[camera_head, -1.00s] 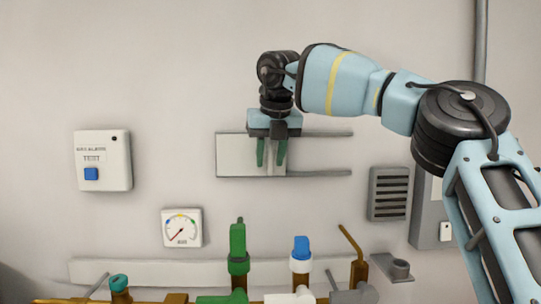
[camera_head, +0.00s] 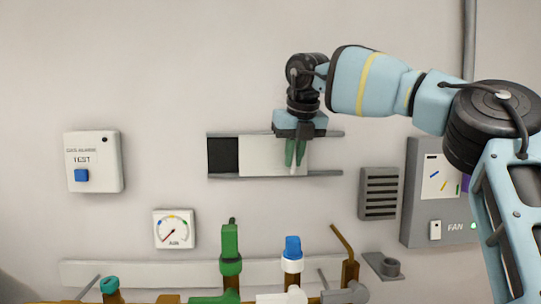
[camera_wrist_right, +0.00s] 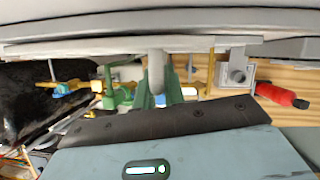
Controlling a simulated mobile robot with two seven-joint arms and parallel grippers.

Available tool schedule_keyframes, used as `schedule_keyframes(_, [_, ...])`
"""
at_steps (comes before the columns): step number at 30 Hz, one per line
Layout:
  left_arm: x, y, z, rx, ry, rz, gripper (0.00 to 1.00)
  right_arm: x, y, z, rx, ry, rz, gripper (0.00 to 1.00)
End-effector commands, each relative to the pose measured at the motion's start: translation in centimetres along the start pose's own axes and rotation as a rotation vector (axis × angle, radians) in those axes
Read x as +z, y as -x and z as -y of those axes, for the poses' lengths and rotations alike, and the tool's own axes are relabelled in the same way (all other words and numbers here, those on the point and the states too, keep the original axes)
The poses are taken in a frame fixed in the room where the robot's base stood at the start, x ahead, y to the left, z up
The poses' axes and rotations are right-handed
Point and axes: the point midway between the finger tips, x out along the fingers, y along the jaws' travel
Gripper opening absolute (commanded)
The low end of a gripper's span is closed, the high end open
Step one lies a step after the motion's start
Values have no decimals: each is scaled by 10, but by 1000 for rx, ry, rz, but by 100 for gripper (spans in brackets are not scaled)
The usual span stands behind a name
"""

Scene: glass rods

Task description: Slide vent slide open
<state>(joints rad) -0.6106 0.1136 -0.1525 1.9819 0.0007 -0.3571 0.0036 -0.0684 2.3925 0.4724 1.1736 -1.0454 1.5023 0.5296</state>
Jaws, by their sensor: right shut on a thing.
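The vent slide (camera_head: 262,156) is a pale flat panel between two grey horizontal rails on the wall. It stands shifted to the right, and a dark opening (camera_head: 223,156) shows at the left end of the rails. My right gripper (camera_head: 295,154) points down at the panel's right end, its green fingers shut on the slide's handle (camera_head: 293,168). In the right wrist view the green fingers (camera_wrist_right: 158,92) close around the grey upright handle. My left gripper is not in view.
A fan box (camera_head: 437,190) and a louvred grille (camera_head: 379,193) are to the right. A gas alarm box (camera_head: 94,162) and a round-dial gauge (camera_head: 174,229) are to the left. Valves and pipes, including a green valve (camera_head: 230,248), run below. Bare rail continues right of the panel.

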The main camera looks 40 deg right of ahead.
Motion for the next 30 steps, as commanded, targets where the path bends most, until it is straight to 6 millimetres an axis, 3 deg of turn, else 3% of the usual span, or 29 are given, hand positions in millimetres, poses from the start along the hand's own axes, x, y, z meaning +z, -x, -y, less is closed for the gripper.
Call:
schedule_keyframes(6, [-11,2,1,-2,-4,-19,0,-9,8,50,4,-3,4,0])
schedule_keyframes(12, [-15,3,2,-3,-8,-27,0,-13,9,74,3,-2,3,0])
schedule_keyframes(26, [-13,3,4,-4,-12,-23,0,-14,8,80,1,-1,3,0])
schedule_keyframes(27, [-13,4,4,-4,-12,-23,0,-14,8,80,1,-1,3,16])
schedule_keyframes(30, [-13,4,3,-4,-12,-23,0,-14,8,80,0,-1,3,29])
